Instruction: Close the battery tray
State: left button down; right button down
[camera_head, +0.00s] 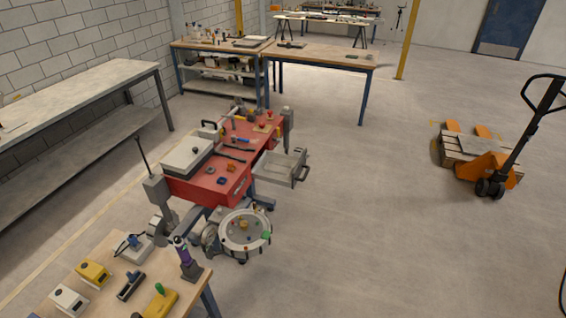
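A grey, open-topped tray (273,166) sticks out from the right side of a red-topped workbench (205,187) in the middle of the view. It looks pulled out like a drawer, with a handle at its right end. Its inside looks mostly empty, but it is small in the picture. I cannot tell for sure that it is the battery tray. Neither of my grippers is in view, and nothing is seen touching the tray.
A round bed (233,240) with small coloured pieces stands in front of the red bench. A wooden table (60,300) with several devices is at the lower left. A pallet jack (487,168) stands at the right. The floor right of the tray is clear.

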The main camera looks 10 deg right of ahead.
aim_at(282, 170)
jog(key=i+l+u, duration=0.45)
jog(key=i+l, duration=0.15)
jog(key=l, duration=0.2)
jog(key=i+l+u, duration=0.25)
jog(key=l, duration=0.2)
